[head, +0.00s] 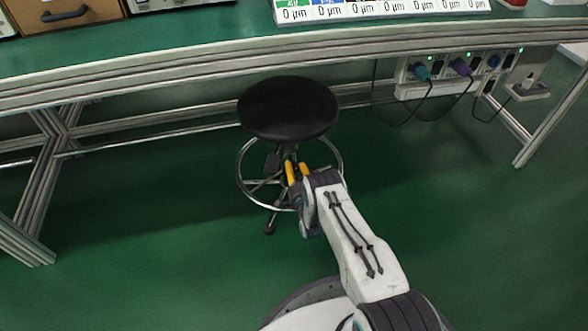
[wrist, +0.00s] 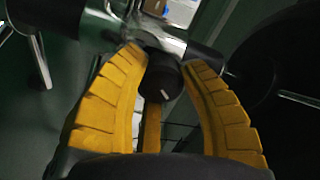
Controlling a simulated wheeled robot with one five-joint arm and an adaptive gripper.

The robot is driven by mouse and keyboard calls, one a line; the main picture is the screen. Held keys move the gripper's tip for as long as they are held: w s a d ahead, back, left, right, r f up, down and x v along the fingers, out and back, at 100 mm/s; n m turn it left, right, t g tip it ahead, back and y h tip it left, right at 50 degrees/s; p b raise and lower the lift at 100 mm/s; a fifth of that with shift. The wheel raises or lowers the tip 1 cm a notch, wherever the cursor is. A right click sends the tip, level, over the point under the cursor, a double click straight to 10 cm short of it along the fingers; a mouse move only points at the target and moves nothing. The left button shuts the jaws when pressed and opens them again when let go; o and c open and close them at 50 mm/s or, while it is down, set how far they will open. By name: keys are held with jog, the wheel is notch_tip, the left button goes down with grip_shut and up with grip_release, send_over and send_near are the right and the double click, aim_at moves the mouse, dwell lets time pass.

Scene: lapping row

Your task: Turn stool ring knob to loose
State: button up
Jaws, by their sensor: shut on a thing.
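The stool has a round black seat (head: 288,108) and a chrome foot ring (head: 241,165) below it, standing in front of the bench. My gripper (head: 297,172) reaches in under the seat at the stool's column. In the wrist view, the black ring knob (wrist: 163,80) with a short white mark sits between the yellow fingertips of my gripper (wrist: 160,62). The fingers are shut on the knob. Chrome metal (wrist: 150,38) shows just beyond it. In the head view the knob is hidden by my gripper and arm.
A workbench (head: 150,70) with a metal frame spans the back above the stool. Power sockets with plugs (head: 440,70) and hanging cables are under its right part. A bench leg (head: 545,120) stands at right. The green floor (head: 480,220) is clear at right.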

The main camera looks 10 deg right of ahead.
jog(key=m, duration=0.5)
jog(key=shift+w+r, duration=0.15)
jog(key=shift+r, duration=0.05)
jog(key=m, duration=0.5)
jog(key=shift+m, duration=0.4)
jog(key=m, duration=0.5)
jog(key=shift+r, duration=0.1)
jog(key=m, duration=0.5)
jog(key=shift+m, duration=0.4)
jog(key=o, duration=1.2)
jog(key=shift+f, duration=0.2)
